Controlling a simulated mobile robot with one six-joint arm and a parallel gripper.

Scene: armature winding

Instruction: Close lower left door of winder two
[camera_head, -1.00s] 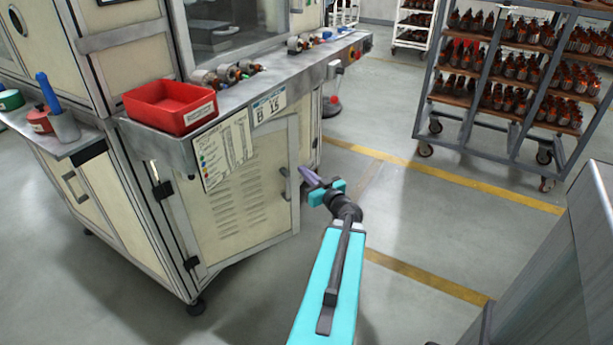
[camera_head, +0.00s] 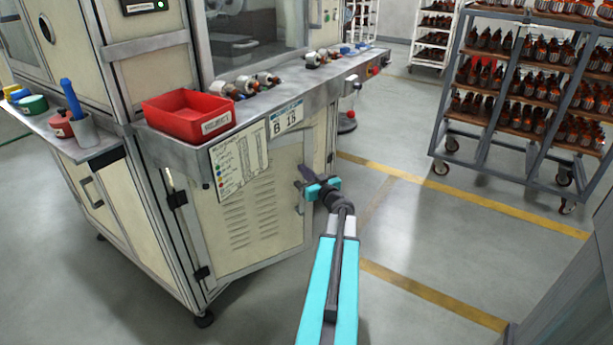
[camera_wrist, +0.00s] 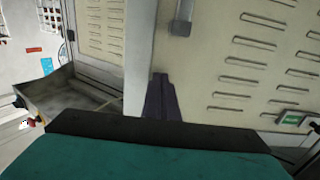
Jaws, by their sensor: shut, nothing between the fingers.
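The lower left door (camera_head: 240,215) of the winder is a cream vented panel in a grey frame, with black hinges on its left. In the head view it stands ajar, its right edge swung out from the cabinet. Its handle (camera_head: 300,198) is near that edge. My gripper (camera_head: 304,174) is shut and empty, at the door's right edge just above the handle; contact cannot be told. In the wrist view my dark fingers (camera_wrist: 162,100) point at cream vented panelling (camera_wrist: 262,65), with a grey handle (camera_wrist: 181,15) beyond them.
A ledge above the door holds a red bin (camera_head: 188,115) and several small wound parts (camera_head: 243,85). A sheet (camera_head: 239,160) hangs over the door's upper part. A wheeled rack (camera_head: 525,85) stands at the right. The floor (camera_head: 410,230) between is clear.

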